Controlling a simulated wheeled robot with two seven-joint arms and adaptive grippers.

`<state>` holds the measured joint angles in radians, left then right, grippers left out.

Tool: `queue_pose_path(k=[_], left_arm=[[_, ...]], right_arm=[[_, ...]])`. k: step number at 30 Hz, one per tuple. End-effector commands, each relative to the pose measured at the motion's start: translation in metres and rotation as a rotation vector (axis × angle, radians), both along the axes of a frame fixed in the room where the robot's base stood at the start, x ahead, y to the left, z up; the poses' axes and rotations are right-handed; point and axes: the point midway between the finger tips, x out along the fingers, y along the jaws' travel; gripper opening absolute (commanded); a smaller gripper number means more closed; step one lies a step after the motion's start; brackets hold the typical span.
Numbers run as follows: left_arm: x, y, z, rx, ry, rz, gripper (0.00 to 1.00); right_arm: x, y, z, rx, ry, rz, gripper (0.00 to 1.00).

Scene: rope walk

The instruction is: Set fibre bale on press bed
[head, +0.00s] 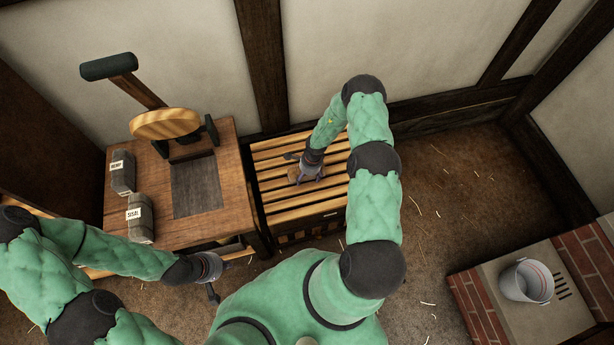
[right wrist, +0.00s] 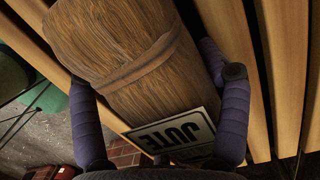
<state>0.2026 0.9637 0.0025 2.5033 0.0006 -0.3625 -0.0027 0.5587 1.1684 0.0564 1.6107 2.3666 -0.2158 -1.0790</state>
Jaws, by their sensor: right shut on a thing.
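A brown fibre bale with a white JUTE label (right wrist: 175,130) fills the middle of the right wrist view. My right gripper (right wrist: 160,125) has one finger on each side of it and is shut on it, over the slatted rack. In the head view my right gripper (head: 308,177) hides most of this bale (head: 293,174). The press bed appears to be the bare dark grey square (head: 196,188) on the wooden table, left of the rack. My left gripper (head: 226,279) is empty in front of the table, its fingers spread apart.
Two grey bales, HEMP (head: 122,172) and SISAL (head: 140,217), stand on the table's left side. A round wooden press head (head: 165,123) with a lever (head: 110,66) stands behind the grey square. A bucket (head: 527,281) stands on a brick-edged ledge at right.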

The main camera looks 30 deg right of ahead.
Motion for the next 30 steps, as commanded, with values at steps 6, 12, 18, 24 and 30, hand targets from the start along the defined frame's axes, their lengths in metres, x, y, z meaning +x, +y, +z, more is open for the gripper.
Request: queue_pose_path(k=[6, 12, 18, 24, 30], left_arm=[[0.0, 0.0, -0.001, 0.0, 0.0, 0.0, 0.0], [0.0, 0.0, -0.001, 0.0, 0.0, 0.0, 0.0], [0.0, 0.0, 0.0, 0.0, 0.0, 0.0, 0.0], [0.0, 0.0, 0.012, 0.0, 0.0, 0.0, 0.0], [0.0, 0.0, 0.033, 0.0, 0.0, 0.0, 0.0]], right_arm=[[0.0, 0.0, -0.003, 0.0, 0.0, 0.0, 1.0], [0.0, 0.0, -0.003, 0.0, 0.001, 0.0, 1.0], [0.0, 0.0, -0.001, 0.0, 0.001, 0.0, 1.0], [-0.001, -0.003, 0.023, -0.001, 0.0, -0.001, 1.0], [-0.002, -0.009, 0.064, -0.001, 0.0, -0.001, 1.0]])
